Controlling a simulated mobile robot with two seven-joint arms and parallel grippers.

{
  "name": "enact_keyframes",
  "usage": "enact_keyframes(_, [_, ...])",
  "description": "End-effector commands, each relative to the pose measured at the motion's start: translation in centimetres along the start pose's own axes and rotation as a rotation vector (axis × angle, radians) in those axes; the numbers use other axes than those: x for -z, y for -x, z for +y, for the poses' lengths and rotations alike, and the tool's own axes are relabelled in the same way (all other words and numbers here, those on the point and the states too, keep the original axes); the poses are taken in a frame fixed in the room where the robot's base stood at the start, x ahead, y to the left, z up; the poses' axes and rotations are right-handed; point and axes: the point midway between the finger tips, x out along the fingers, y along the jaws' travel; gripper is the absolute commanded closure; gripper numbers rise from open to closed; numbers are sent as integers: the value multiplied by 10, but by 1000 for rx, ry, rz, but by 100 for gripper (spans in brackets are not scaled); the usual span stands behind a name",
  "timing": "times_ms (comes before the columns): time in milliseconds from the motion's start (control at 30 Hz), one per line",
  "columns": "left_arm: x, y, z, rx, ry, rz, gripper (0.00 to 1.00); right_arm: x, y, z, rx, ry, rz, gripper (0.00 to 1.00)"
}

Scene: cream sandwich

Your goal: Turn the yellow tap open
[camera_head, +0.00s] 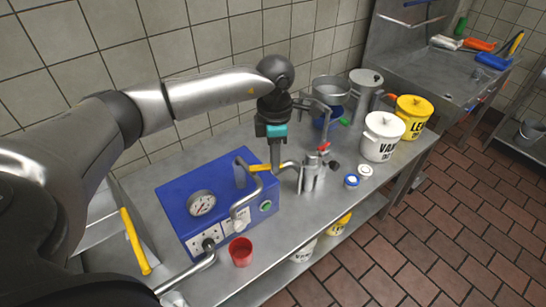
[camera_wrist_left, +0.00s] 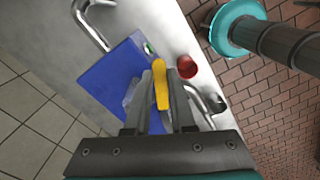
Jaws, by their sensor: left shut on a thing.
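The yellow tap (camera_head: 258,168) is a small lever by the bent metal pipe at the right end of a blue box (camera_head: 172,199). My left gripper (camera_head: 275,167) reaches down from above and is shut on the yellow tap. In the left wrist view the yellow tap (camera_wrist_left: 160,82) sticks out from between the fingers (camera_wrist_left: 160,105), with the blue box (camera_wrist_left: 100,88) below. The fingers hide part of the tap and its joint with the pipe. My right gripper's fingers do not show.
A red cup (camera_head: 241,252) stands in front of the blue box. A metal fitting with a red part (camera_head: 313,172) stands close to the right of the gripper. A white pot (camera_head: 381,138) and a yellow pot (camera_head: 413,117) stand farther right. The steel bench's front edge is close.

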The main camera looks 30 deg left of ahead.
Motion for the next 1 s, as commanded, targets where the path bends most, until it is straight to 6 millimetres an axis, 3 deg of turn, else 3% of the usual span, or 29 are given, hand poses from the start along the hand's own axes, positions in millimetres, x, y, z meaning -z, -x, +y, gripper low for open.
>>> enact_keyframes(600, [8,-1,-26,-4,-583,-1,100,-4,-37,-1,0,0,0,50])
enact_keyframes(1000, [17,0,-37,-3,-865,-3,100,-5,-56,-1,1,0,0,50])
